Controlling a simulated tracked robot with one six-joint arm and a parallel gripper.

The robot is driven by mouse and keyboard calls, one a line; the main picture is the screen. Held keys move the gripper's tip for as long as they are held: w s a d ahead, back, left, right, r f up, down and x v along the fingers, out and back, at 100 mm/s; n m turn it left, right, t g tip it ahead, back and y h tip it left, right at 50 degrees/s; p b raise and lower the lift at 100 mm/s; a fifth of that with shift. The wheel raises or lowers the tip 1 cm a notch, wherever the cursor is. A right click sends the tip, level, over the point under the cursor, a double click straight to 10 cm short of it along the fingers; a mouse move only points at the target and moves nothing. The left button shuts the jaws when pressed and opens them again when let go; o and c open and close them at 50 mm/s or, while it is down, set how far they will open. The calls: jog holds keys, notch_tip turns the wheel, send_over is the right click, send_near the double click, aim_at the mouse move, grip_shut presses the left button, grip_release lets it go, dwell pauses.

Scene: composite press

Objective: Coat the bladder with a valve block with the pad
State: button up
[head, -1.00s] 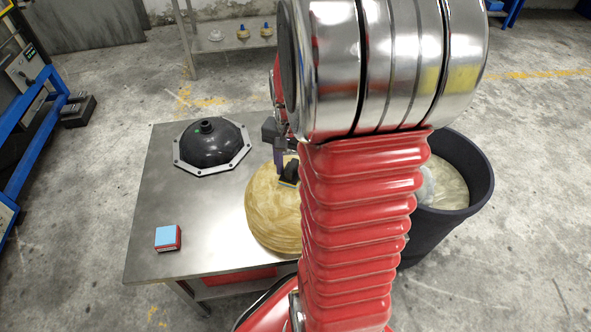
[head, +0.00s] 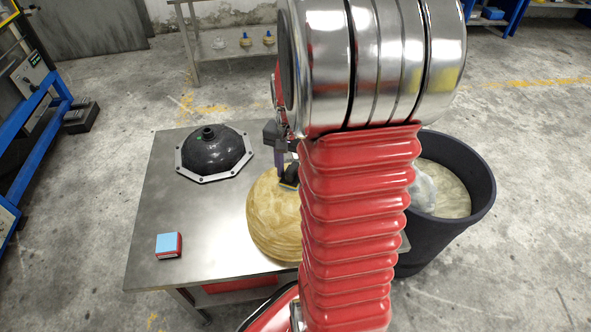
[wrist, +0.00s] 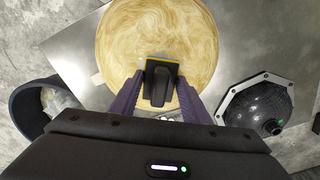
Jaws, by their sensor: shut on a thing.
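The bladder with a valve block appears to be the black dome (head: 222,158) in a pale octagonal flange, with a short black stub on top, at the table's back left. It also shows at the right in the wrist view (wrist: 262,98), its surface speckled. My gripper (wrist: 160,92) has its purple fingers on both sides of the pad (wrist: 161,82), a black-handled block with a yellow and blue edge. In the wrist view the pad lies over a round tan swirled piece (wrist: 118,38); I cannot tell whether they touch. My arm hides part of this piece in the head view.
The steel table (head: 200,215) bears a red box with a light-blue top (head: 168,245) at front left. A dark bin (head: 450,235) stands right of the table. A back bench (head: 220,50) holds small fittings. The table's left middle is clear.

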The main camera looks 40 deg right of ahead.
jog(key=shift+w, duration=0.1)
dwell(0.3)
jog(key=shift+s+a, duration=0.55)
jog(key=shift+s, duration=0.35)
jog(key=shift+s, duration=0.1)
jog(key=shift+s+a, duration=0.55)
jog(key=shift+s, duration=0.15)
jog(key=shift+r, duration=0.2)
